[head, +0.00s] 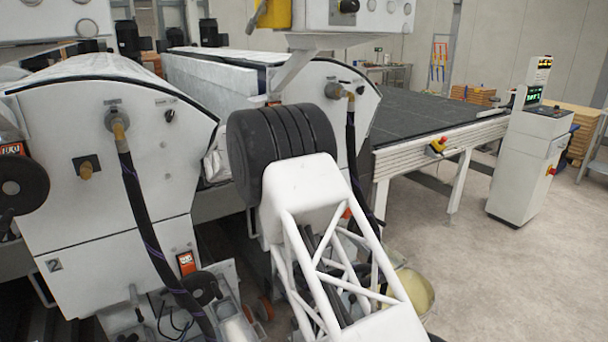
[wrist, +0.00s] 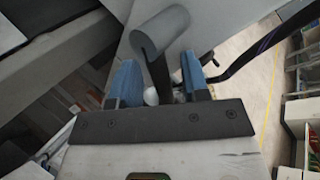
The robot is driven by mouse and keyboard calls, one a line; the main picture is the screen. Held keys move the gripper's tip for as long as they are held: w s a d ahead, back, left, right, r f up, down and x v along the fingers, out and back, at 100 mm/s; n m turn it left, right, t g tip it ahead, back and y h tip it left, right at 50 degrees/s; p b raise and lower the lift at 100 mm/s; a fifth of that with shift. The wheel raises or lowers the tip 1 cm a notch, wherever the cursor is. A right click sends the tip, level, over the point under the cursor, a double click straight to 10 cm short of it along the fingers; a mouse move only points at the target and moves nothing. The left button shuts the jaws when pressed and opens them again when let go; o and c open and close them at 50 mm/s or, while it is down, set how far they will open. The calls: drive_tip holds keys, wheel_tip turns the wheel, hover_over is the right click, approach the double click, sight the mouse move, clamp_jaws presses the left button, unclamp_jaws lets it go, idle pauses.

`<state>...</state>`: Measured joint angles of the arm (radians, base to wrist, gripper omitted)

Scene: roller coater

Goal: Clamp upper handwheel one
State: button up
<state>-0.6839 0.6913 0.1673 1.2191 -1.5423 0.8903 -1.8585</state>
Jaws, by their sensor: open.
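In the wrist view, my gripper (wrist: 159,68) is open, with its two blue finger pads apart. A grey rounded piece (wrist: 161,32) on a dark stem stands ahead of the fingers. It looks like part of a handwheel, but I cannot tell which one. I cannot tell whether anything touches. In the head view the gripper is hidden behind my arm. There, a black handwheel (head: 22,184) shows at the left edge, and another dark round part (head: 202,288) sits lower down.
A white machine housing marked 2 (head: 80,215) stands at left, with a black hose (head: 150,220). A second housing (head: 318,88) with its own hose (head: 351,140) is behind my arm. A conveyor (head: 430,118) and control console (head: 530,150) stand right.

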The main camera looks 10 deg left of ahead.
drive_tip(key=shift+w+a+f+m+t+y, duration=0.15)
drive_tip(key=shift+a+f+m+t, duration=0.05)
drive_tip(key=shift+m+t, duration=0.35)
drive_tip(key=shift+w+a+f+m+t+y, duration=0.15)
drive_tip(key=shift+f+m+t, duration=0.05)
drive_tip(key=shift+m+t, duration=0.3)
drive_tip(key=s+a+m+t, duration=0.2)
drive_tip(key=s+m, duration=0.1)
drive_tip(key=s, duration=0.4)
drive_tip(key=s+d+r+m+g+h, duration=0.1)
drive_tip(key=d+m, duration=0.3)
drive_tip(key=d, duration=0.5)
drive_tip(key=s+d+r+m+g+h, duration=0.1)
drive_tip(key=s+d+r+m+g, duration=0.2)
drive_tip(key=d, duration=0.7)
drive_tip(key=s+d+r+m+g+h, duration=0.1)
drive_tip(key=s+d+r+m+g, duration=0.1)
drive_tip(key=d+m, duration=0.4)
drive_tip(key=shift+s+d+r+m+g+h, duration=0.35)
drive_tip(key=shift+d+g, duration=0.6)
drive_tip(key=shift+d, duration=1.3)
drive_tip(key=shift+w, duration=0.1)
